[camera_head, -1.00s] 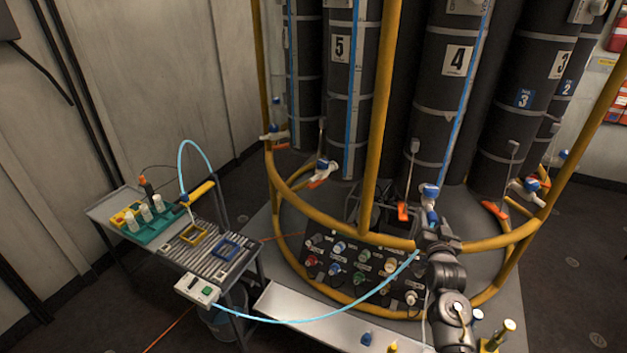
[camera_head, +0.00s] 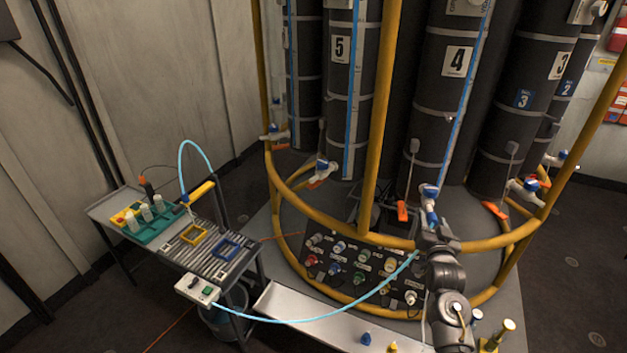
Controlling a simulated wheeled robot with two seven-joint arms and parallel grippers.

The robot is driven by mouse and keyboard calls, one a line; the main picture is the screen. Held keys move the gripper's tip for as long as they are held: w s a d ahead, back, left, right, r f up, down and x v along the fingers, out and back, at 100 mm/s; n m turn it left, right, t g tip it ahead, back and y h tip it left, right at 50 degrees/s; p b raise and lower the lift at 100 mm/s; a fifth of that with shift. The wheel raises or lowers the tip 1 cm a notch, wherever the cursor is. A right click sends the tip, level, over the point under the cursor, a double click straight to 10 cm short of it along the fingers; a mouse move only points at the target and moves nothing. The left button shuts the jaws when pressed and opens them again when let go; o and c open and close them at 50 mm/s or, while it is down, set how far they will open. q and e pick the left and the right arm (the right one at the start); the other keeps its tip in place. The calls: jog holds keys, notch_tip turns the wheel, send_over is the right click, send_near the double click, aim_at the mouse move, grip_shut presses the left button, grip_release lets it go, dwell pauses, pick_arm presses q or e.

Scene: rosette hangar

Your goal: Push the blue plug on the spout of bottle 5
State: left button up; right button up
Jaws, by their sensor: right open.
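Bottle 5 (camera_head: 338,95) is a tall dark cylinder with a white "5" label, left of centre. Its spout (camera_head: 321,172) has a blue-and-white valve and an orange handle. I cannot make out a plug on that spout. A small blue piece (camera_head: 366,338) stands on the pale bench at the front and may be a plug. My right gripper (camera_head: 431,226) is open, at the spout of bottle 4 (camera_head: 447,110), right of bottle 5's spout. Another blue piece (camera_head: 432,215) sits under bottle 4's valve, right by the fingertips. I cannot tell whether they touch it. My left gripper is out of view.
A yellow rail (camera_head: 330,229) curves in front of the bottles, with an upright post (camera_head: 378,120) right of bottle 5. A light blue hose (camera_head: 310,319) runs from the side table (camera_head: 105,207) towards my right gripper. A panel of coloured knobs (camera_head: 345,285) sits below.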

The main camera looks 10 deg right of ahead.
aim_at(432, 223)
dwell(0.4)
grip_shut()
jog(key=shift+s+p, duration=0.15)
jog(key=shift+p, duration=0.15)
jog(key=shift+p+v, duration=0.45)
jog(key=shift+v, duration=0.3)
jog(key=shift+p+v, duration=1.15)
jog(key=shift+v, duration=0.95)
jog(key=shift+a, duration=0.1)
